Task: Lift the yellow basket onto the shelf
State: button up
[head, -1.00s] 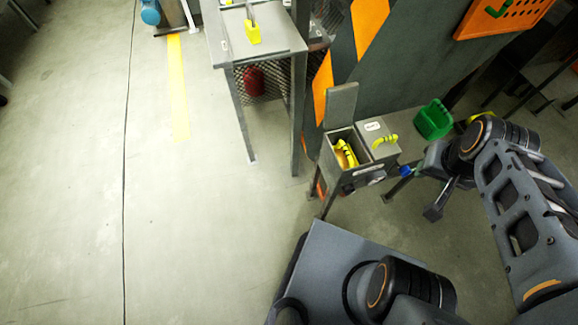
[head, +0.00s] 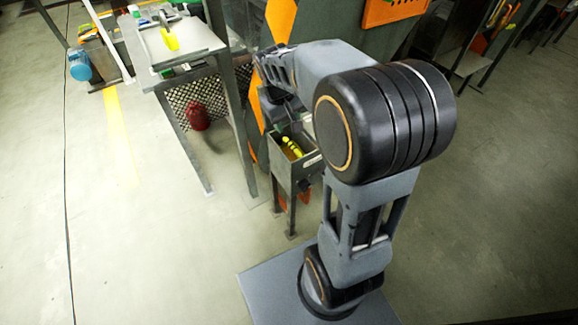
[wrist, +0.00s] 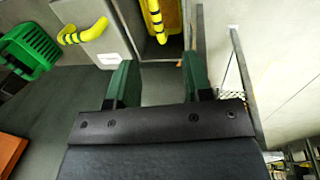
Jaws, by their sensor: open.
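The yellow basket (head: 291,148) sits inside an open grey bin (head: 296,177), partly hidden by its walls. In the wrist view the yellow basket (wrist: 172,14) shows at the top, with a yellow-and-black striped handle (wrist: 153,18). My gripper (wrist: 158,78) is open and empty, its two green fingers apart and pointing toward the bin; the basket appears beyond the fingertips, not between them. I cannot tell which surface is the shelf.
Beside the bin is a closed lid with a yellow striped handle (wrist: 82,32). A green basket (wrist: 32,45) is at the left of the wrist view. A grey table (head: 190,50) stands behind the bin, with a red container (head: 196,117) below.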

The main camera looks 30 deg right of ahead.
jog(key=b, duration=0.3)
send_over(293, 146)
jog(key=a, duration=0.1)
notch_tip(293, 146, down, 9)
jog(key=shift+s+r, duration=0.1)
jog(key=shift+d+f+b, duration=0.2)
jog(key=shift+f+b, duration=0.3)
jog(key=shift+f, duration=0.6)
jog(key=shift+d+f+b, duration=0.15)
jog(key=shift+f+b, duration=0.35)
jog(key=shift+f, duration=0.6)
jog(key=shift+d+f+b, duration=0.2)
jog(key=shift+f+b, duration=0.3)
jog(key=shift+f, duration=0.6)
grip_shut()
jog(key=shift+r, duration=0.1)
